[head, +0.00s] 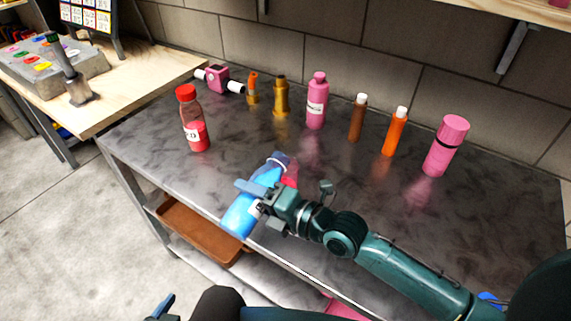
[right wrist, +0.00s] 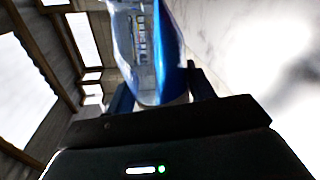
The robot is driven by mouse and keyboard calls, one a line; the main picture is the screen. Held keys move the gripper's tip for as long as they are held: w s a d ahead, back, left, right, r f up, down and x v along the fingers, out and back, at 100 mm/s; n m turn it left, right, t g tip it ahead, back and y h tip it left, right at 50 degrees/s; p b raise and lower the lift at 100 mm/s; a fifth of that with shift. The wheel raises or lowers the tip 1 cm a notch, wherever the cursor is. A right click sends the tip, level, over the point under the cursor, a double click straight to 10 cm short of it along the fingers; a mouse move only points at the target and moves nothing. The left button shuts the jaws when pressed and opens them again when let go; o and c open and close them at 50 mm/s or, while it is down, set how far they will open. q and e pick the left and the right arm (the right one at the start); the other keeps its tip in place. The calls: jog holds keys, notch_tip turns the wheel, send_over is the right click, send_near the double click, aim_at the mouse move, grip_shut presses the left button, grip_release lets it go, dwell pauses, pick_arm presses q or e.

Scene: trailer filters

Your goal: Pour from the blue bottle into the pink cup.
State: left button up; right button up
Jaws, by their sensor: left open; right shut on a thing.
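My right gripper (head: 257,198) is shut on the blue bottle (head: 238,219) above the table's front edge. The bottle looks tilted in the head view, with its pale-ringed end (head: 280,158) toward the upper right. In the right wrist view the blue bottle (right wrist: 172,50) sits between the fingers. A small pink-red thing (head: 291,175) shows just behind the bottle and gripper. It is mostly hidden, and I cannot tell whether it is the pink cup. My left gripper (head: 160,308) is open and empty at the bottom edge, low in front of the table.
A brown tray (head: 200,232) lies below. The table's left front is clear.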

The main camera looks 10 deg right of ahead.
pick_arm(q)
jog(key=shift+a+r+p, duration=0.15)
jog(key=shift+r+p, duration=0.1)
jog(key=shift+p, duration=0.2)
pick_arm(e)
jog(key=shift+w+d+r+m, duration=0.1)
jog(key=shift+r+m, duration=0.5)
jog(key=shift+r, duration=0.1)
dwell(0.4)
pick_arm(q)
jog(key=shift+a, duration=0.15)
pick_arm(e)
jog(key=shift+r+m, duration=0.3)
dwell(1.5)
jog(key=f+n+b, duration=0.1)
jog(key=f, duration=0.2)
jog(key=shift+s+n+b, duration=0.2)
jog(key=shift+n+b, duration=0.2)
jog(key=shift+a+f+n+t, duration=0.1)
jog(key=shift+a+n+t, duration=0.15)
jog(key=shift+n, duration=0.45)
pick_arm(q)
jog(key=shift+w+d+f, duration=0.15)
jog(key=shift+d, duration=0.3)
pick_arm(e)
jog(key=shift+d+n, duration=0.15)
jog(key=shift+n, duration=0.35)
